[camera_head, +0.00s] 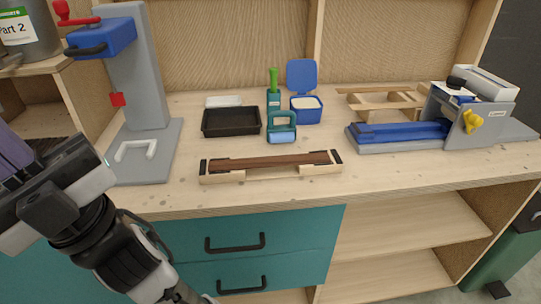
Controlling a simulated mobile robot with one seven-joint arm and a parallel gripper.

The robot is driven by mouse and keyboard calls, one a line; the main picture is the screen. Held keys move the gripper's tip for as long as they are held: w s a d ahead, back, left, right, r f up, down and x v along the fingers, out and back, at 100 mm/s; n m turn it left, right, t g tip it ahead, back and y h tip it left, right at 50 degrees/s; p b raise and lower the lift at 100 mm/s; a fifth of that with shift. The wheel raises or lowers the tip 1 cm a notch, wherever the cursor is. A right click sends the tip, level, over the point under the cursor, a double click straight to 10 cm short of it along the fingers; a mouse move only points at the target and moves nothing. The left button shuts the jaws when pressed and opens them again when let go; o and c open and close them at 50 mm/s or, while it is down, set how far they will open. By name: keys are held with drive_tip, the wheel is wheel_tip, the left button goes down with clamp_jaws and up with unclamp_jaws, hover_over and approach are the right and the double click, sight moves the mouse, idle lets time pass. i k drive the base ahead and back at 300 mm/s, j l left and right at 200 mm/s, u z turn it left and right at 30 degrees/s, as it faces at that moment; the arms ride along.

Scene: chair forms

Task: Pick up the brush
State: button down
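A slim bright green handle (273,82), which looks like the brush, stands upright at the back middle of the workbench. Its lower end is in or behind a small teal container (273,101), so any bristles are hidden. In front of it stands a teal piece with a loop-shaped handle and a light blue base (282,130); I cannot tell exactly what it is. My gripper (45,195) is at the lower left, well apart from the green handle and in front of the bench. Its fingertips are not clearly visible, so its opening cannot be read.
A black tray (231,122) lies left of the green handle, and an open blue box (306,109) stands right. A wooden form with brown strips (272,166) lies in front. A grey press (140,75) stands left, a blue-and-grey machine (440,122) right. Teal drawers (250,240) are below.

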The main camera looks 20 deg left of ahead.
sight(273, 72)
drive_tip(key=i+l+u, duration=0.15)
drive_tip(key=l, duration=0.4)
drive_tip(key=i+l+u, duration=0.15)
drive_tip(key=l, duration=0.35)
drive_tip(key=i+l+u, duration=0.2)
drive_tip(key=l, duration=0.35)
drive_tip(key=l+u, duration=0.15)
drive_tip(key=l, duration=0.4)
drive_tip(key=i, duration=0.9)
